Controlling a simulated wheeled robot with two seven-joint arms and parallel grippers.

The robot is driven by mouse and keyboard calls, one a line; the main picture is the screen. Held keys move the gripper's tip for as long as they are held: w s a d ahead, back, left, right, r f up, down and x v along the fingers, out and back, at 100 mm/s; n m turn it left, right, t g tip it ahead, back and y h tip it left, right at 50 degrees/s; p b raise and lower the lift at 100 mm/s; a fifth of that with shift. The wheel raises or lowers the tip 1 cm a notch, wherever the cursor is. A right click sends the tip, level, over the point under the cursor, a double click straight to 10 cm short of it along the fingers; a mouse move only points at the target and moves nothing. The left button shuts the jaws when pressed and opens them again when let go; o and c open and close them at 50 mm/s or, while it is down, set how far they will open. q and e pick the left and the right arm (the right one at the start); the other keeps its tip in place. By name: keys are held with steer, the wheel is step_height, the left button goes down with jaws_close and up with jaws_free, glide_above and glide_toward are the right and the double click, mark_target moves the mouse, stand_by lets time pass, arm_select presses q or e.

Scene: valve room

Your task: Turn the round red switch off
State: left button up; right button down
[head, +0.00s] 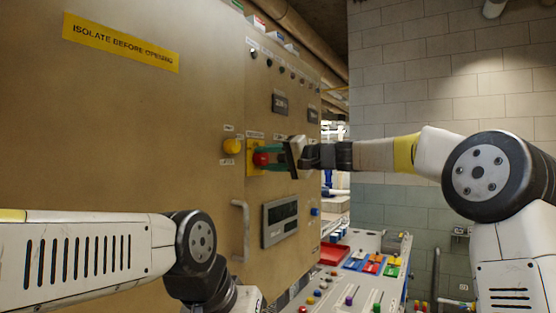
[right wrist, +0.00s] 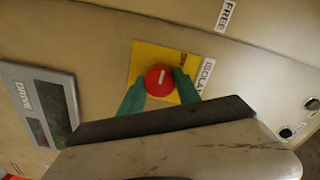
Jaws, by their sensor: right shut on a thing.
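The round red switch (head: 261,159) sits on a yellow plate (head: 250,170) on the tan cabinet front. In the right wrist view the red switch (right wrist: 159,80) shows a white bar on its face, close to upright in that picture. My right gripper (head: 264,156) reaches in from the right, and its green fingers are shut on the switch, one on each side. The fingers also show in the right wrist view (right wrist: 160,90). My left arm is at the lower left of the head view; its gripper fingers do not show.
A yellow button (head: 232,146) is just left of the switch. A cabinet handle (head: 240,230) and a display panel (head: 280,219) are below. A sloped console (head: 350,285) with coloured controls stands at the lower right. A tiled wall (head: 450,90) is behind my right arm.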

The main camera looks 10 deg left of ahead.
steer(key=shift+f, duration=0.1)
stand_by(0.5)
steer(key=c, duration=0.9)
jaws_free()
steer(key=shift+o, duration=0.2)
steer(key=v, duration=0.8)
steer(key=shift+a, duration=0.1)
